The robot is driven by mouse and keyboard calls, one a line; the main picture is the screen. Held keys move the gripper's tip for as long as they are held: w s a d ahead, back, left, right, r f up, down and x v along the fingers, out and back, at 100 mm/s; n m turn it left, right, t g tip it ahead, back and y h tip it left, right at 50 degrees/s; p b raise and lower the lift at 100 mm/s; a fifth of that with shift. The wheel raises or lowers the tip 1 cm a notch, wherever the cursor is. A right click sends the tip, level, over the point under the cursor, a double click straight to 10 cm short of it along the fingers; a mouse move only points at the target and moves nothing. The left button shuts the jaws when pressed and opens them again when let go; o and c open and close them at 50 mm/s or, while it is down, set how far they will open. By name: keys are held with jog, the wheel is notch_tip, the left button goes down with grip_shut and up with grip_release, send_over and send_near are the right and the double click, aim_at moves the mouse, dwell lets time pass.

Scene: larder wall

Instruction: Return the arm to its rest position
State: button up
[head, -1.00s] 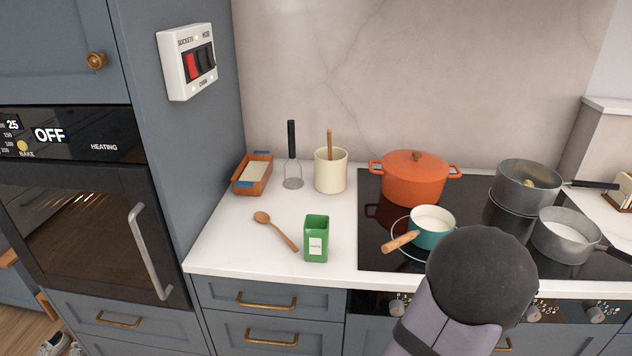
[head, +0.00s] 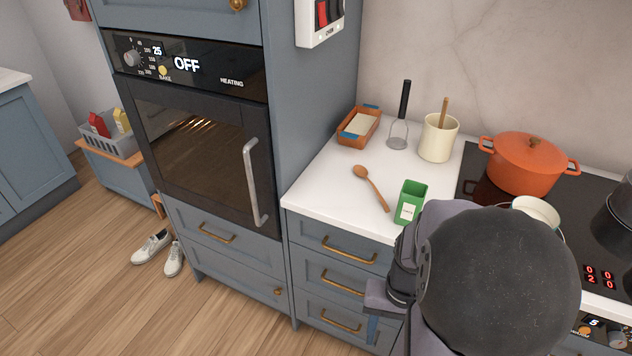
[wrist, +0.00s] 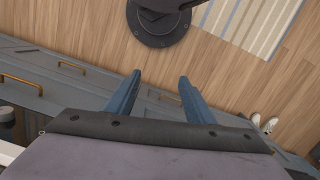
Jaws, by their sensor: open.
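My gripper (wrist: 154,92) is open and empty in the wrist view. Its two blue fingers are apart, over the wooden floor and the blue drawer fronts. In the head view my arm is folded in front of the counter at the lower right. A blue finger (head: 373,330) shows there below the wrist, in front of the drawers, and the rest of the gripper is hidden or hard to make out. Nothing is held.
An orange pot (head: 525,165) stands on the hob. The oven (head: 205,150) is shut. White shoes (head: 150,248) lie on the open floor (head: 90,290).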

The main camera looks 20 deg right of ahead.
jog(key=w+a+r+n+p, duration=0.1)
jog(key=w+a+r+n, duration=0.1)
jog(key=a, duration=0.3)
jog(key=w+a+r+n+t+p, duration=0.1)
jog(key=w+a+r+n, duration=0.1)
jog(key=a, duration=0.4)
jog(key=shift+w+r+n+h, duration=0.3)
jog(key=shift+w+n, duration=0.15)
jog(key=shift+n, duration=0.75)
